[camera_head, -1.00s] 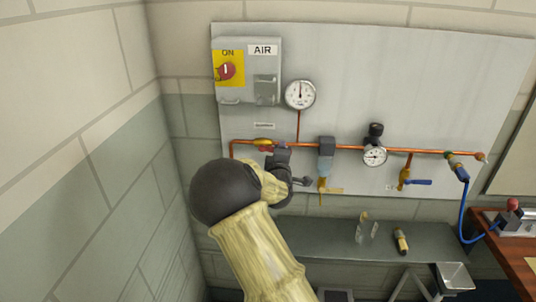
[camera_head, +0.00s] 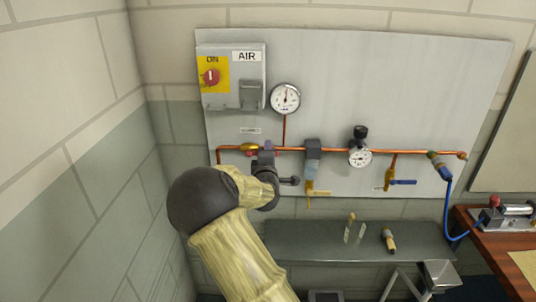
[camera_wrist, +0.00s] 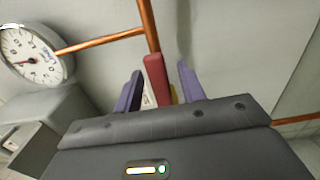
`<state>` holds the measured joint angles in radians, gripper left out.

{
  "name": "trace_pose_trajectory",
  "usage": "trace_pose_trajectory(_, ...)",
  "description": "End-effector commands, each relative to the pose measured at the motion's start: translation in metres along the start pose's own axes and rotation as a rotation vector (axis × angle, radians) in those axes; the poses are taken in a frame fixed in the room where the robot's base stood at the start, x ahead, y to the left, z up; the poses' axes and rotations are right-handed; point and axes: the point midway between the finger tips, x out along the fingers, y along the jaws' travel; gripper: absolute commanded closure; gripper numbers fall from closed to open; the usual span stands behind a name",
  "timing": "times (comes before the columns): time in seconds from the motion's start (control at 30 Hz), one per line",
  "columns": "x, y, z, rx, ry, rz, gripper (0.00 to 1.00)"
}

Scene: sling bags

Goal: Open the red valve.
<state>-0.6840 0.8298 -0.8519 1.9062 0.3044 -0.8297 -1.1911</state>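The red valve's handle (camera_wrist: 156,78) runs along the line of the copper pipe in the wrist view, with a bit of the yellow valve body (camera_wrist: 174,94) beside it. In the head view, the valve's yellow body (camera_head: 250,147) sits on the left part of the pipe, with red showing just below it, partly hidden by my gripper (camera_head: 266,149). In the wrist view, the two purple fingers of my gripper (camera_wrist: 160,88) stand apart on either side of the red handle. A gap shows between the handle and the right finger; contact on the left is unclear.
A round gauge (camera_head: 285,98) stands above the copper pipe (camera_head: 330,150). A grey AIR box (camera_head: 250,75) with a red switch is at the upper left. A filter (camera_head: 312,158), a regulator gauge (camera_head: 360,158) and a blue-handled valve (camera_head: 402,182) lie to the right.

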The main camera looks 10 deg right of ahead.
Motion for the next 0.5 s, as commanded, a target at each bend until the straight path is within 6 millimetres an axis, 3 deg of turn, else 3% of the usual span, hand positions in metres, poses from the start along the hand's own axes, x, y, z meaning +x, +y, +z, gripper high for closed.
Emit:
trace_pose_trajectory(0.27, -0.003, 0.000, 0.000, 0.002, -0.001, 0.001, 0.60)
trace_pose_trajectory(0.5, -0.030, -0.002, 0.000, 0.002, 0.000, 0.000, 0.60)
